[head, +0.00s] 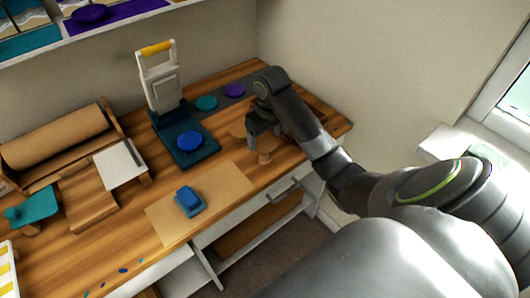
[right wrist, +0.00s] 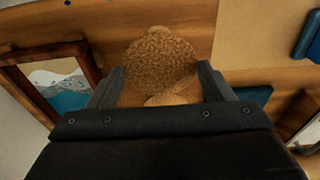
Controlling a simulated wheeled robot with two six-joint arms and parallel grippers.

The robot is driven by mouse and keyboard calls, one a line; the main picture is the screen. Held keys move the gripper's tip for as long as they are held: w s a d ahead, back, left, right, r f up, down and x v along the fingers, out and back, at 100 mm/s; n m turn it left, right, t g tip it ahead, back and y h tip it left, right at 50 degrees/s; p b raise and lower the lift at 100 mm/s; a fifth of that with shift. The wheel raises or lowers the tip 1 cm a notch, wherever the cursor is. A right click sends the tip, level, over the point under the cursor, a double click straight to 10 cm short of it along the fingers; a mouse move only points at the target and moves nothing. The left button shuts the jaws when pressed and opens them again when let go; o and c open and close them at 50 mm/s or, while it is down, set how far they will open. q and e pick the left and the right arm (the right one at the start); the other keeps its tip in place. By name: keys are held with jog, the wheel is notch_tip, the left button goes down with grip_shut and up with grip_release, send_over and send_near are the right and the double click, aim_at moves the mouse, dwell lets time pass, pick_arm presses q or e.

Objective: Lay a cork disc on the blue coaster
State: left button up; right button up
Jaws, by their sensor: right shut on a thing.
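The blue coaster (head: 189,140) lies flat on the dark teal base (head: 206,152) of a press with a white upright frame. My right gripper (head: 264,137) is to the right of the press, low over the table. In the right wrist view it is shut on a speckled brown cork disc (right wrist: 160,58), which shows between its two fingers. More cork (right wrist: 165,100) shows just below that disc, partly hidden by the gripper body. In the head view, cork (head: 264,157) shows under the fingers and more lies just left of them. My left gripper is not in view.
A blue block (head: 188,201) sits on a tan sheet (head: 160,222) in front. A framed picture (right wrist: 60,88) is beside my right gripper. A paper roll stands at left.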

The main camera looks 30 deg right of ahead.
aim_at(266, 143)
jog(key=shift+f, duration=0.5)
notch_tip(266, 143, down, 3)
jog(key=shift+s+f, duration=0.1)
jog(key=shift+f, duration=0.2)
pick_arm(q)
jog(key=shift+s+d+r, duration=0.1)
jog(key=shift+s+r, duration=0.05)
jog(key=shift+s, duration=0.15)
pick_arm(e)
jog(key=o, duration=1)
jog(key=shift+f, duration=0.1)
